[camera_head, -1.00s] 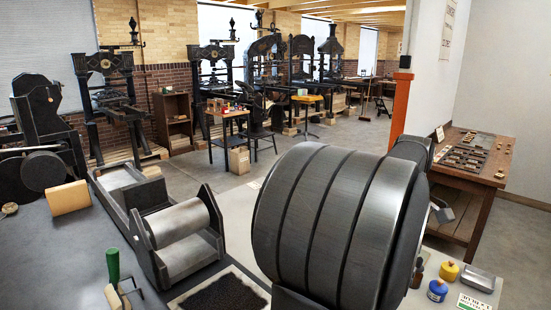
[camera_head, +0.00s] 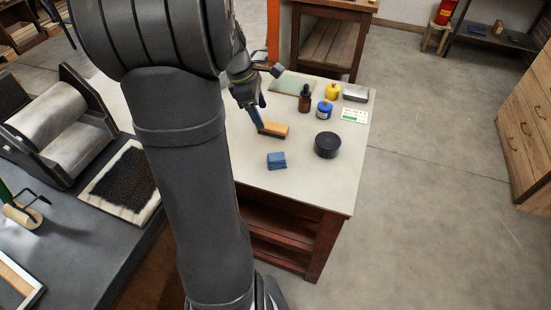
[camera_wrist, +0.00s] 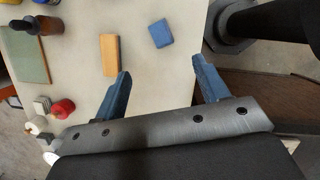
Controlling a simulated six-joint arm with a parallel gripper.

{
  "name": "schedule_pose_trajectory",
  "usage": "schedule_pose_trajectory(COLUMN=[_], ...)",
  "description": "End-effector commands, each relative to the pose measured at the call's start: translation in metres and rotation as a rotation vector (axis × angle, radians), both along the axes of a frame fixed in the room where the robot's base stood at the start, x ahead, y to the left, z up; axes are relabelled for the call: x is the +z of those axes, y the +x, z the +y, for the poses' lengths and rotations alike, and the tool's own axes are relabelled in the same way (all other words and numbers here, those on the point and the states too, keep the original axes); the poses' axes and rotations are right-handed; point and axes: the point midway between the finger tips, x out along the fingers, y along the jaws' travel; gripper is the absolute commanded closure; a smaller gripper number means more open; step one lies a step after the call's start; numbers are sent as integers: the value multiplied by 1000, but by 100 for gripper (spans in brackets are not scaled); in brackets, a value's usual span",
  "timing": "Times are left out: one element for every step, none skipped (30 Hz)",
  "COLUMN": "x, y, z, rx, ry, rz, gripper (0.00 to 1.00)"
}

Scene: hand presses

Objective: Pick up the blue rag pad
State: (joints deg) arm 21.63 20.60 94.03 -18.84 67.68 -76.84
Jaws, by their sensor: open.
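The blue rag pad (camera_head: 276,160) is a small folded blue block lying flat on the pale worktable (camera_head: 320,185), left of a round black tin. In the wrist view the blue rag pad (camera_wrist: 160,33) lies beyond the fingertips, roughly between them and apart from both. My gripper (camera_head: 260,122) is over the table, up and to the left of the pad in the head view, beside a wooden block. In the wrist view my gripper (camera_wrist: 161,66) has its two blue fingers spread wide with nothing between them.
A wooden block (camera_head: 274,129) lies close to the pad. The black tin (camera_head: 328,145), a dark dropper bottle (camera_head: 305,98), a blue jar (camera_head: 324,111), a yellow jar (camera_head: 333,91) and a label card (camera_head: 354,115) stand around. The table's front is bare.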

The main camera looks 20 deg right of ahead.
Motion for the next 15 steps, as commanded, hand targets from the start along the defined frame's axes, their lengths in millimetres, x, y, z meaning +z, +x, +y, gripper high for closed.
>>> schedule_pose_trajectory(x=[-16,-22,-29,-33,-36,-40,-44,-47,-53,-58,-63,-71,-78,-84,-92], y=[1,1,2,2,2,2,2,1,0,-1,-2,-3,-4,-4,-6], z=[10,13,16,18,20,20,20,19,16,14,12,8,6,4,1], rx=[57,84,115,132,145,156,161,162,162,161,161,159,159,159,159], ry=[-26,-40,-55,-63,-70,-76,-78,-80,-79,-79,-78,-78,-78,-77,-77], rz=[21,29,36,39,42,44,44,45,47,47,48,48,49,48,49], gripper=[33,33,33,33,33,33,33,33,33,33,33,33,33,33,33])
